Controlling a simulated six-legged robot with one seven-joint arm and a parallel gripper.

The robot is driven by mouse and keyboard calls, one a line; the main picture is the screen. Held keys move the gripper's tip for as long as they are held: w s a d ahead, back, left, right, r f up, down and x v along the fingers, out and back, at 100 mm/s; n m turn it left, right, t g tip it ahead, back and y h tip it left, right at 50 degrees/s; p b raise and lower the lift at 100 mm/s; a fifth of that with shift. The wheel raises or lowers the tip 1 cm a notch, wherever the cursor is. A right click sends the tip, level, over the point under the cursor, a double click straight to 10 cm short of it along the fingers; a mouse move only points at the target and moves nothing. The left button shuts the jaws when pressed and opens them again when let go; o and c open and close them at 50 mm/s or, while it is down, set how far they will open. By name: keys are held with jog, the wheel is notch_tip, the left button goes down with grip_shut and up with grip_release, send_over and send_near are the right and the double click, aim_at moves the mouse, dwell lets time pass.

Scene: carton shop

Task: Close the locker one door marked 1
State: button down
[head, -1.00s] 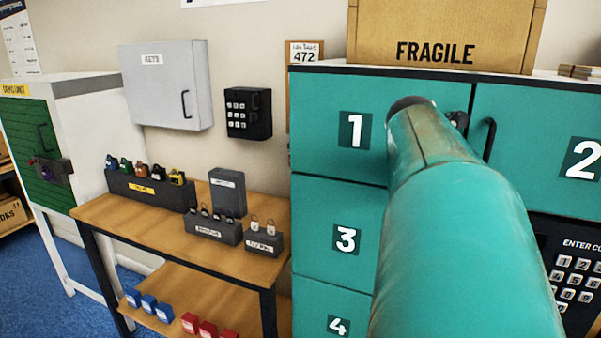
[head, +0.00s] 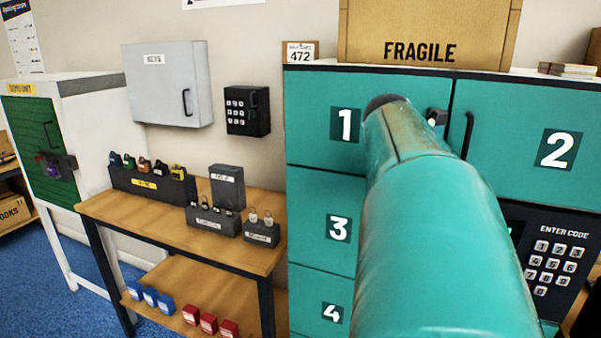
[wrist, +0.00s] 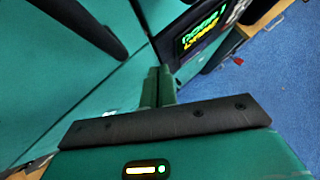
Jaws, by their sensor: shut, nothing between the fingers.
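The teal locker door marked 1 (head: 318,100) is at the upper left of the locker bank in the head view. It looks flush or nearly flush with its neighbours; my arm covers much of its right part, so I cannot tell if it is fully shut. A small dark fitting (head: 437,117) shows near its right edge. My gripper is hidden behind my arm in the head view. In the wrist view my gripper's green fingers (wrist: 158,86) are together and empty, close to the teal locker fronts; contact is unclear.
Door 2 (head: 540,150) with a black handle (head: 467,134) is on the right. A keypad panel (head: 553,258) sits below it; its lit display (wrist: 202,27) shows in the wrist view. A FRAGILE carton (head: 430,25) stands on top. A wooden bench (head: 240,250) is left.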

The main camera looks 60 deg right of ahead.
jog(key=s+a+r, duration=0.2)
jog(key=a+r, duration=0.5)
jog(key=w+a+f+m+t+y, duration=0.1)
jog(key=w+a+f+m+t, duration=0.1)
jog(key=w+a+f, duration=0.35)
jog(key=w+a+f+m+t+y, duration=0.1)
jog(key=w+a+f+m+t, duration=0.15)
jog(key=w+a, duration=0.6)
jog(key=w+a+f+m+t+y, duration=0.1)
jog(key=w+a+f+t, duration=0.3)
jog(key=w, duration=0.6)
jog(key=w+a+f+m+y, duration=0.1)
jog(key=a+f+m, duration=0.3)
jog(key=a, duration=0.8)
jog(key=a+f+m+y, duration=0.4)
jog(key=a+f, duration=0.5)
jog(key=a, duration=0.4)
jog(key=shift+w, duration=0.35)
jog(key=shift+m, duration=0.25)
